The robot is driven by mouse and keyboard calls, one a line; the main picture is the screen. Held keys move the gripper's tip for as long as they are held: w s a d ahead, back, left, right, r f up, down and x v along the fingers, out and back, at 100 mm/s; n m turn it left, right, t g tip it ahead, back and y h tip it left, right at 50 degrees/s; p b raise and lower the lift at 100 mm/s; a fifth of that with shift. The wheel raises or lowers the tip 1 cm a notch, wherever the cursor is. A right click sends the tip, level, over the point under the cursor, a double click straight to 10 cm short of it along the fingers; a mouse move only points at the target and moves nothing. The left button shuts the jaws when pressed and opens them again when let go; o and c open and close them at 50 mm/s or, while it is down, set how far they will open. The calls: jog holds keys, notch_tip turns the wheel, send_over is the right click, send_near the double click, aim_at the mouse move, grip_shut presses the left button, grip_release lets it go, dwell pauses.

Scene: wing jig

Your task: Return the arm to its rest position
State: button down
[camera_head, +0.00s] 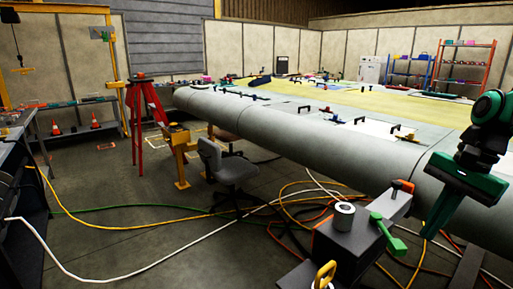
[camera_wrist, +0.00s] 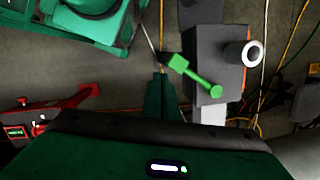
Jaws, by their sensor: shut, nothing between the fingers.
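My gripper (camera_head: 429,232) is at the right of the head view, on my green and black arm. Its narrow green fingers point down, close together and empty. In the wrist view the shut fingers (camera_wrist: 160,78) show in the middle, beside a green-handled tool (camera_wrist: 200,80). No gap shows between them. In the head view the green-handled tool (camera_head: 388,236) lies to the left of the fingers, apart from them. The rest of my arm is cut off by the right edge.
A dark grey box (camera_head: 345,248) with a pale roll (camera_head: 344,217) stands just left of my gripper. The long grey wing (camera_head: 300,130) runs behind my arm. Hoses and cables cross the floor. An office chair (camera_head: 228,170) and a red tripod (camera_head: 140,120) stand further left.

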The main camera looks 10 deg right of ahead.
jog(key=s+a+f+n+h, duration=0.2)
jog(key=s+a+f+n, duration=0.1)
jog(key=s+f+n, duration=0.5)
jog(key=shift+s+a+f+g+h, duration=0.15)
jog(key=shift+a+f+g+h, duration=0.2)
jog(key=shift+f, duration=0.3)
